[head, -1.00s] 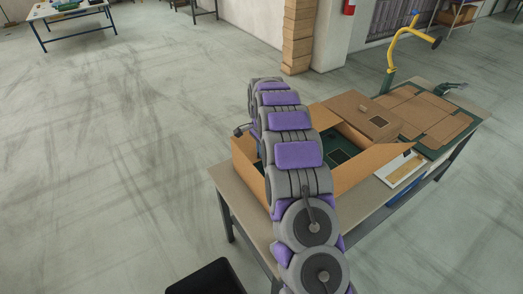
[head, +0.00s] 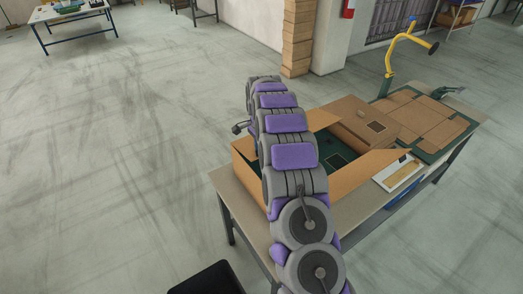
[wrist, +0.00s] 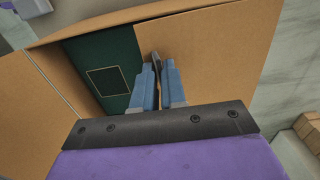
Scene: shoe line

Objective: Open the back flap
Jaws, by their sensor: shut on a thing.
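The open cardboard box (head: 245,172) stands on the table, partly behind my arm. One flap (head: 370,167) slopes out to the right, and a raised flap tip (head: 323,118) shows just beyond my arm. In the wrist view, my gripper (wrist: 157,66) has its blue fingers closed together at the edge of a broad brown flap (wrist: 215,60). The pinched part is mostly hidden between the fingers. Dark green contents with a gold-outlined square (wrist: 110,82) show to the left. In the head view my arm hides the fingers.
A brown box with a dark label (head: 348,112) lies behind the open one. Flat cardboard (head: 425,115) rests on a green mat to the right, near a yellow stand (head: 390,60). A white tray (head: 398,173) lies at the front edge. Floor on the left is clear.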

